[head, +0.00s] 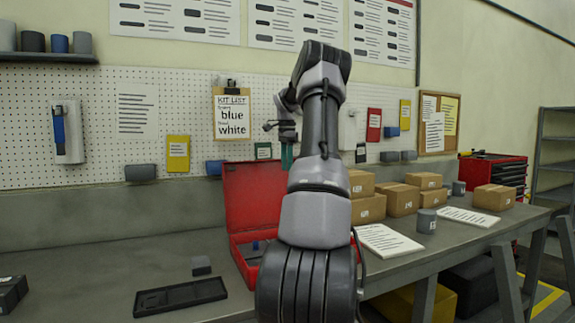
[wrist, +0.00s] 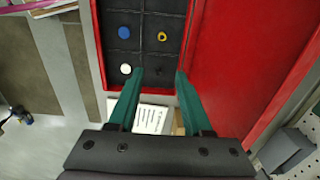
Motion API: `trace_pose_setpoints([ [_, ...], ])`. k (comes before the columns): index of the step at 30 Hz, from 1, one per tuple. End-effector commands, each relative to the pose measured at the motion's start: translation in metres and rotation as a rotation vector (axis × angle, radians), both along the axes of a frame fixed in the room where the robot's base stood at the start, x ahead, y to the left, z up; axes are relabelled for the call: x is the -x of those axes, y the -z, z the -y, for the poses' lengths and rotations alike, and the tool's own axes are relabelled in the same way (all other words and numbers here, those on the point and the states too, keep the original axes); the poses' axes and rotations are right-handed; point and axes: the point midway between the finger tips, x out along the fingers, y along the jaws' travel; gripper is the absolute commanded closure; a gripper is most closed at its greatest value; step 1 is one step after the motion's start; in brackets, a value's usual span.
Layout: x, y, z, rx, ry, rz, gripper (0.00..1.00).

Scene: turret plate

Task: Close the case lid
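The red case stands on the bench with its lid (head: 252,196) raised, roughly upright, at the back. Its red base (head: 240,262) is partly hidden behind my arm. In the wrist view the open lid (wrist: 230,60) fills the right side, and the dark divided insert (wrist: 143,52) lies left of it. The insert holds a blue round piece (wrist: 125,31), a yellow ring (wrist: 162,36) and a white round piece (wrist: 126,69). My gripper (wrist: 159,74) has green fingers, apart with nothing between them. In the head view my gripper (head: 287,157) is up near the lid's top right corner.
A black tray (head: 180,296) and a small grey block (head: 201,265) lie left of the case. Cardboard boxes (head: 404,198), a grey cylinder (head: 427,220) and a paper sheet (head: 388,240) occupy the bench at right. The bench left of the lid is mostly clear.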

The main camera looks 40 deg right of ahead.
Motion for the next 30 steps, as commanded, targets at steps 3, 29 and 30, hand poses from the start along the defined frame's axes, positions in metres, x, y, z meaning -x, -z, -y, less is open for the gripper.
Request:
trace_pose_setpoints([
  [3, 0.000, 0.000, 0.000, 0.000, 0.000, 0.000, 0.50],
  [29, 0.002, -0.109, 0.000, -0.001, 0.000, 0.001, 0.50],
  [30, 0.002, -0.110, 0.000, -0.001, 0.000, 0.001, 0.50],
])
